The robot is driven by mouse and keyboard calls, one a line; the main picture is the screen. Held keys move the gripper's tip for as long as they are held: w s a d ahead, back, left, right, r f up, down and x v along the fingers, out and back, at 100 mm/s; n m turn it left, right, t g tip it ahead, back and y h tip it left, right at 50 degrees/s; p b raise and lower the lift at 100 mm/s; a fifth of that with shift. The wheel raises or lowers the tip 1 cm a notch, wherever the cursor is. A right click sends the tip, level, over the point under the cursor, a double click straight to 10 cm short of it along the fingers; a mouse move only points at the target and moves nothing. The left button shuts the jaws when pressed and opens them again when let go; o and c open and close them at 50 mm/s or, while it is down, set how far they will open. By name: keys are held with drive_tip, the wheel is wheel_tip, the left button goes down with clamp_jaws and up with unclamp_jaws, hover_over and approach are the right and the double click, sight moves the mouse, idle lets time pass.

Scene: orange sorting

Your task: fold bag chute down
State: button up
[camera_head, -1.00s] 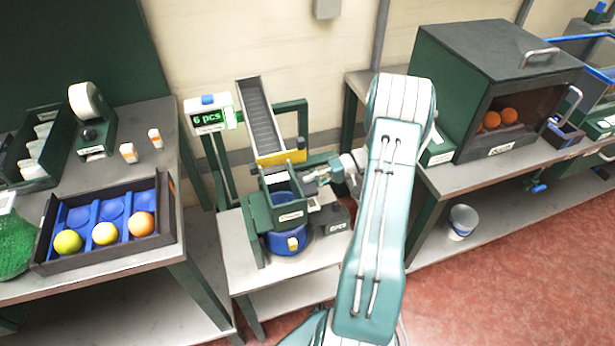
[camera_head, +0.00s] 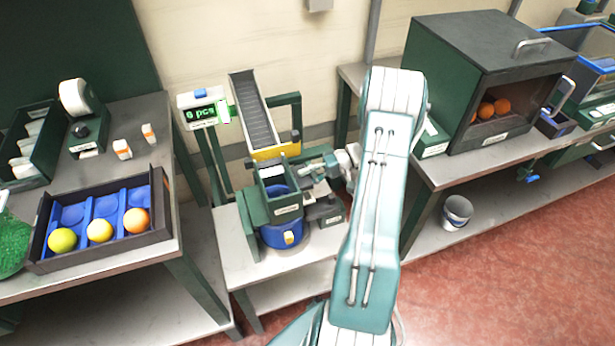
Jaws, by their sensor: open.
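The bagging station (camera_head: 254,217) stands on a small grey table, with a green box-like chute part (camera_head: 286,196) and a white label on its front. A blue round part (camera_head: 280,238) sits below it. I cannot tell for sure which part folds. My gripper (camera_head: 312,172) is open, just right of the chute's upper edge. It looks empty, and I cannot tell whether it touches the chute. Part of my arm hides the area to its right.
A ribbed ramp (camera_head: 254,112) with a yellow end slopes down behind the station. A count display (camera_head: 204,115) stands left of it. A tray (camera_head: 104,253) with several fruits is on the left table. A dark green cabinet (camera_head: 470,45) stands right, and a bucket (camera_head: 457,213) on the lower shelf.

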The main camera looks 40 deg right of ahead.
drive_tip(key=v, duration=1.2)
drive_tip(key=w+a+r+n+g+h, duration=0.1)
drive_tip(key=w+a+r+g+h, duration=0.2)
drive_tip(key=a+r, duration=0.55)
drive_tip(key=a+r+n+g+h, duration=0.1)
drive_tip(key=a+r+g+h, duration=0.4)
drive_tip(key=a, duration=0.6)
drive_tip(key=s+a+r+n+t+h, duration=0.1)
drive_tip(key=s+a+r+t+h, duration=0.2)
drive_tip(key=s+a, duration=0.3)
drive_tip(key=s+a+r+n+t+h, duration=0.1)
drive_tip(key=s+a+r+t+h, duration=0.2)
drive_tip(key=a, duration=0.7)
drive_tip(key=shift+s+a+r+n+t, duration=0.3)
drive_tip(key=shift+s+r+t, duration=0.65)
drive_tip(key=shift+s, duration=0.7)
drive_tip(key=shift+f, duration=0.1)
